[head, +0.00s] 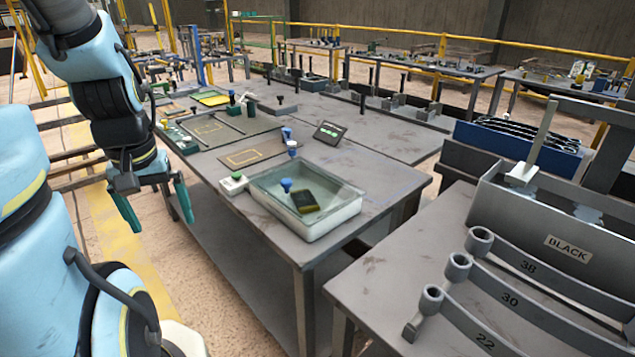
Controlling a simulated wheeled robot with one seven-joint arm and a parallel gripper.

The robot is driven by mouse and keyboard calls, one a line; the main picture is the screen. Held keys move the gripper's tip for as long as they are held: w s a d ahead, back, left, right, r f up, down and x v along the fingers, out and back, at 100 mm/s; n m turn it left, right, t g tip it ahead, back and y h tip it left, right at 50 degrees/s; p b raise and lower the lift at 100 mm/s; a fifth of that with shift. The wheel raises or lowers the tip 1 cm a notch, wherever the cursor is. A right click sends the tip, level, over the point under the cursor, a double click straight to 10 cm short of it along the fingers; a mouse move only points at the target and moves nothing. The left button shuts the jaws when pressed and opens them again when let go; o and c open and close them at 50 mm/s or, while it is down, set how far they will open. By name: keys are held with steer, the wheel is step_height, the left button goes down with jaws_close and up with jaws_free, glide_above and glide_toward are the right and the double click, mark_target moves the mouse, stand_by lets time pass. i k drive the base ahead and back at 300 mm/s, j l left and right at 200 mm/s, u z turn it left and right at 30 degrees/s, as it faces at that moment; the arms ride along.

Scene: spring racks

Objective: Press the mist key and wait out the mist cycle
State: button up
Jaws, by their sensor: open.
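The clear-walled tray (335,218) has a white base and holds a dark block with a yellow edge (305,201) and a blue-topped knob (286,185). A small dark display (329,133) with green marks stands tilted behind the tray. My gripper (157,207) hangs open and empty left of the table, its green fingers apart, clear of the button.
The middle table (385,144) has bare top to the right of the display. A grey rack bench with a BLACK-labelled bin (566,249) and curved bars marked 38, 30 and 22 stands at right front. Yellow rails (460,77) and more tables lie behind.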

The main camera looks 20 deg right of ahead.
mark_target(237, 176)
steer(key=z, duration=0.75)
steer(key=i+j+u, duration=0.35)
steer(key=i+u, duration=0.35)
steer(key=i+j+u, duration=0.1)
steer(key=i+u, duration=0.2)
steer(key=k, duration=0.05)
